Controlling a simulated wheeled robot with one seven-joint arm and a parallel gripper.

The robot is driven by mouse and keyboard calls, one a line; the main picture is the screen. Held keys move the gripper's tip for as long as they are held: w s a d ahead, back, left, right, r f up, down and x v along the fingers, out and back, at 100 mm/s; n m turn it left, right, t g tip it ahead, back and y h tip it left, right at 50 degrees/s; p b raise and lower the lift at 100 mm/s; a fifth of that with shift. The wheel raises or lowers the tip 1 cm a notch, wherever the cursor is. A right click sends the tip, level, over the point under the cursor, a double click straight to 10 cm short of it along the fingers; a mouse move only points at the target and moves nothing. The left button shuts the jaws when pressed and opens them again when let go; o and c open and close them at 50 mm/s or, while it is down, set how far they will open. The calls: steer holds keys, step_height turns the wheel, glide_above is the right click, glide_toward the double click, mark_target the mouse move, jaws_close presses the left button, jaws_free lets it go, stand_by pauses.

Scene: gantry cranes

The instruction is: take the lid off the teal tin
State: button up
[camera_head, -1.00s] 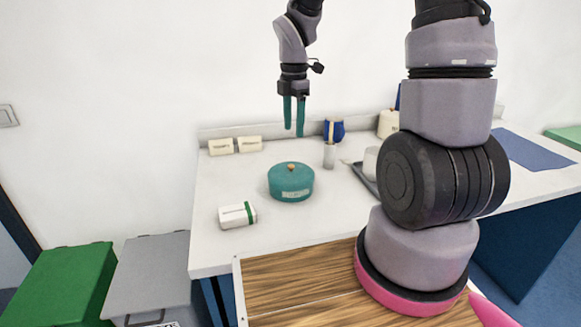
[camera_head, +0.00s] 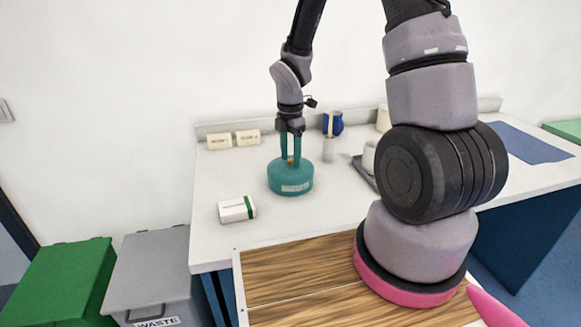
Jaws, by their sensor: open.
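The teal tin (camera_head: 290,182) stands upright on the white counter, with its teal lid (camera_head: 275,169) on top. The lid has a small wooden knob (camera_head: 290,161) in its middle. My gripper (camera_head: 290,160) points straight down over the lid. Its two teal fingers are open, one to each side of the knob, with their tips close to the lid's top. I cannot tell whether the fingertips touch the lid.
A white box with a green band (camera_head: 237,209) lies in front of the tin. Two label cards (camera_head: 220,141) stand at the back left. A pale cup (camera_head: 328,150) and a blue mug (camera_head: 333,123) stand behind right, near a grey tray (camera_head: 363,172). The counter left of the tin is clear.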

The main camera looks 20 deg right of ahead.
jaws_close()
